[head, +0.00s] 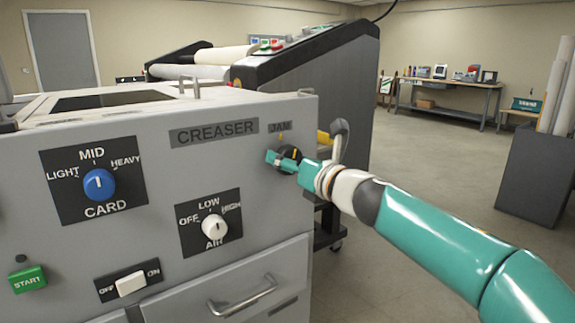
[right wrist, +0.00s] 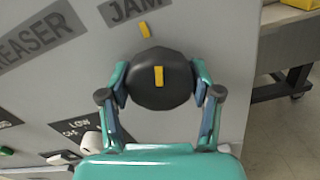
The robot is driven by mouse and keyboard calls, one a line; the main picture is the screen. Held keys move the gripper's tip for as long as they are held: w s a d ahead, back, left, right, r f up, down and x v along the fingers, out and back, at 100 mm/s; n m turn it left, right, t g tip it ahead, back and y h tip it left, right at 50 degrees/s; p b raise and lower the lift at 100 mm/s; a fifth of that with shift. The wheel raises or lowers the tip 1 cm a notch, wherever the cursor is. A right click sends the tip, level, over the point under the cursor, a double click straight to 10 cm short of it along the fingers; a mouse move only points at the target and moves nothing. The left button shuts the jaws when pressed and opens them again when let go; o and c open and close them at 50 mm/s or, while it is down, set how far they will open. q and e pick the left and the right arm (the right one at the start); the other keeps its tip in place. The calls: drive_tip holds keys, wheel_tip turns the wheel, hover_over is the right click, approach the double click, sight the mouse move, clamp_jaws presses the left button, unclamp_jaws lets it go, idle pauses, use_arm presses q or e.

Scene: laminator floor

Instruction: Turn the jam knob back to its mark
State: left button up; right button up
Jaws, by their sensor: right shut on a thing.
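The jam knob (right wrist: 150,95) is a round dark knob with a yellow stripe, under the JAM label (right wrist: 135,8) on the creaser's grey front. It also shows in the head view (head: 290,153), partly covered by my gripper. A yellow mark (right wrist: 145,30) sits on the panel just above the knob. In the right wrist view the stripe stands nearly upright, turned a little clockwise from the line to the mark. My right gripper (right wrist: 162,92) has its fingers on opposite sides of the knob, shut on it. My left gripper is not in view.
The same front holds a blue CARD knob (head: 99,184), a white AIR knob (head: 215,227), an OFF/ON switch (head: 131,284), a green START button (head: 28,279) and a drawer handle (head: 243,297). The laminator (head: 305,85) stands behind. Open floor lies to the right.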

drive_tip(key=shift+a+f+n+b, duration=0.1)
drive_tip(key=shift+f+n+b, duration=0.15)
drive_tip(key=shift+n, duration=0.6)
drive_tip(key=shift+f+n+b, duration=0.1)
drive_tip(key=shift+f+n, duration=0.1)
drive_tip(key=shift+n, duration=0.65)
drive_tip(key=o, duration=1)
drive_tip(key=shift+r, duration=0.1)
drive_tip(key=shift+o, duration=0.8)
drive_tip(key=shift+r, duration=0.2)
drive_tip(key=v, duration=1.2)
